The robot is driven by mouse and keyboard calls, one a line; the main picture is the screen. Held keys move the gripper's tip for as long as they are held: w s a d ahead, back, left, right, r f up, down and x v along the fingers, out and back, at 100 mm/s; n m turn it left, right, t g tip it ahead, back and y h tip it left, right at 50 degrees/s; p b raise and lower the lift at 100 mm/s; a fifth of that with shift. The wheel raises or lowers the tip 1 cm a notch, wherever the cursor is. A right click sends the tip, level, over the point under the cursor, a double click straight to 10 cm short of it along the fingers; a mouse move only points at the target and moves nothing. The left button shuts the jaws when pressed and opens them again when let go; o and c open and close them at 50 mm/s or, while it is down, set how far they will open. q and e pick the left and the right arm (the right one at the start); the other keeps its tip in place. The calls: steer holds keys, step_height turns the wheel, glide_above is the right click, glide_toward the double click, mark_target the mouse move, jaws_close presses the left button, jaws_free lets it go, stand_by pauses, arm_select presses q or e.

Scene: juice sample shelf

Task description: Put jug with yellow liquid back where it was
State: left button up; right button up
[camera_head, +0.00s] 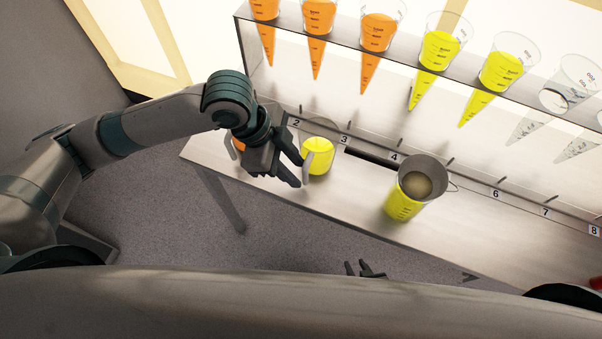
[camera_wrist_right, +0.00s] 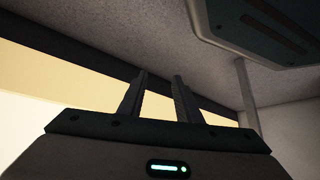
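A clear jug with yellow liquid (camera_head: 319,160) stands on the shelf's lower board near labels 2 and 3, its handle toward my left gripper. My left gripper (camera_head: 298,171) is just left of this jug with its fingers apart. I cannot tell whether they touch the handle.
An orange-filled vessel (camera_head: 239,145) is partly hidden behind my left gripper. An upper rack (camera_head: 400,52) holds several cones with orange, yellow and clear contents. A dark slot or bar (camera_head: 370,156) lies between labels 3 and 4.

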arm_select(q)
steer(key=v, duration=0.5)
steer(key=shift+a+r, duration=0.1)
steer(key=shift+r, duration=0.25)
arm_select(e)
steer(key=shift+s+f, duration=0.2)
steer(key=shift+s, duration=0.2)
steer(key=shift+w, duration=0.1)
